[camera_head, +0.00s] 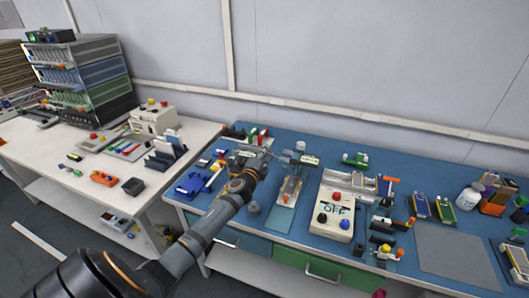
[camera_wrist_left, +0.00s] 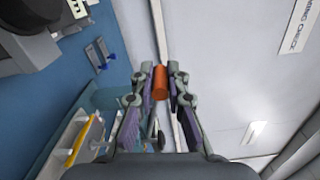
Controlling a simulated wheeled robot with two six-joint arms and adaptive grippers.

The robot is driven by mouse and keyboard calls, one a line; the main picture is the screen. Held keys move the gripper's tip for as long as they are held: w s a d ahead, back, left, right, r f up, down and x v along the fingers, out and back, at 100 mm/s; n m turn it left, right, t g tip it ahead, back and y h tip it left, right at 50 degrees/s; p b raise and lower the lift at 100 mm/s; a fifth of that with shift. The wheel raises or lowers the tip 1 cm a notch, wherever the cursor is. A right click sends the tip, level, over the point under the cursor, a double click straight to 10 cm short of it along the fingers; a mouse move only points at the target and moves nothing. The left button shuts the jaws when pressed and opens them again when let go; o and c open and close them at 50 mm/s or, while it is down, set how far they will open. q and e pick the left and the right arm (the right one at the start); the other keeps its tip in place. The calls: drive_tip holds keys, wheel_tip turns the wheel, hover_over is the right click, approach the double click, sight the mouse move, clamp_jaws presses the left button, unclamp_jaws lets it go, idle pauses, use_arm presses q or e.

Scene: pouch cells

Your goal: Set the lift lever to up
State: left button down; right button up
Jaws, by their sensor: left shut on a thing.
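An orange-red cylindrical knob (camera_wrist_left: 160,84) shows between my left fingertips in the left wrist view; it looks like the handle of the lift lever. My left gripper (camera_wrist_left: 160,73) is shut on it, one finger on each side. In the head view my left arm reaches in from the lower left, and the left gripper (camera_head: 262,148) is at the back left part of the blue bench, beside a small press-like stand (camera_head: 290,188). The knob is hidden behind the gripper there. I cannot tell the lever's angle. My right gripper is not in view.
On the blue bench, a white control box (camera_head: 334,216) with coloured buttons stands right of the stand. A blue holder (camera_head: 192,186) lies left of my forearm. A grey mat (camera_head: 456,258) is bare at front right. A white table (camera_head: 60,150) stands left.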

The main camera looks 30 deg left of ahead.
use_arm(q)
drive_tip(key=shift+r, duration=0.2)
idle(0.3)
drive_tip(key=c, duration=1.3)
unclamp_jaws()
drive_tip(key=shift+c, duration=0.2)
drive_tip(key=shift+f, duration=0.1)
drive_tip(key=shift+s+d, duration=0.15)
drive_tip(key=shift+s, duration=0.2)
drive_tip(key=v, duration=1.1)
drive_tip(key=shift+s, duration=0.15)
